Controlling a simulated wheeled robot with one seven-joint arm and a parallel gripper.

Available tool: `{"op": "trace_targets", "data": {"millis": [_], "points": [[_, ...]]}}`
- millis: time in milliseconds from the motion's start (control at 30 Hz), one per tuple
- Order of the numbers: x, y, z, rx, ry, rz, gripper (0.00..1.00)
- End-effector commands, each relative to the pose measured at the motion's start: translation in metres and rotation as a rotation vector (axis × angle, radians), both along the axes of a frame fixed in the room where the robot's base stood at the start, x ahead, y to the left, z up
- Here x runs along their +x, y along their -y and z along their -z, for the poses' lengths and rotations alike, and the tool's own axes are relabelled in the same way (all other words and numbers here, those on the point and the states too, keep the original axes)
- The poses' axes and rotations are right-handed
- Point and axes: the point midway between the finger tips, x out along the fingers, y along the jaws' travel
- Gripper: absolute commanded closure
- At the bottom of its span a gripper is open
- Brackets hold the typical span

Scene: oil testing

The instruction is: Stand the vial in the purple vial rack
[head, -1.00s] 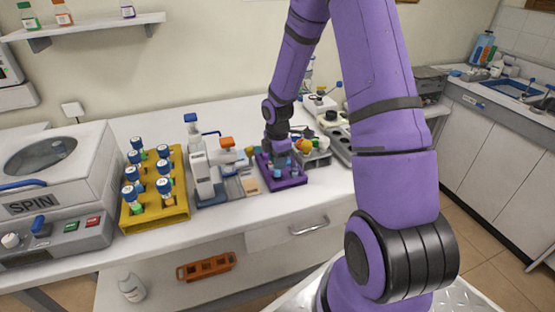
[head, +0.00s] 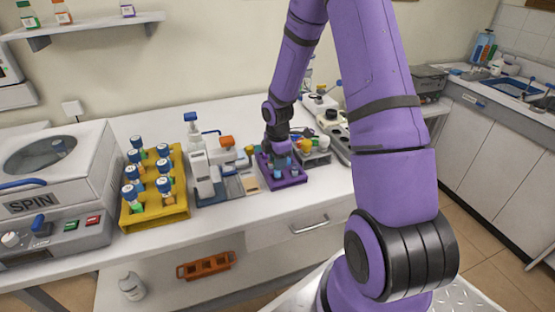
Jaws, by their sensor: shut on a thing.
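The purple vial rack (head: 287,183) stands on the white bench, right of the middle of the head view. My gripper (head: 279,160) is over the rack, pointing down, with its fingers small and partly hidden by my own wrist. It is shut on a vial (head: 279,172), of which a light blue part shows at the rack's top. I cannot tell how deep the vial sits in a hole. Other blue bits show in the rack beside it, too small to make out.
A yellow rack (head: 155,212) with several blue-capped vials stands at the left, next to the SPIN centrifuge (head: 50,180). A white instrument (head: 203,165) stands just left of the purple rack. A grey rack (head: 318,158) with coloured caps is close on the right. An orange rack (head: 206,265) lies on the lower shelf.

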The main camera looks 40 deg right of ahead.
Motion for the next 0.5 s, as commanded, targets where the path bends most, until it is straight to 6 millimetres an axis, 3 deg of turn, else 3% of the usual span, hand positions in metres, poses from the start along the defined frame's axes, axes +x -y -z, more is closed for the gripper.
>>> {"op": "trace_targets", "data": {"millis": [500], "points": [[0.0003,-0.0002,0.0087,0.000,0.001,-0.001,0.89]]}}
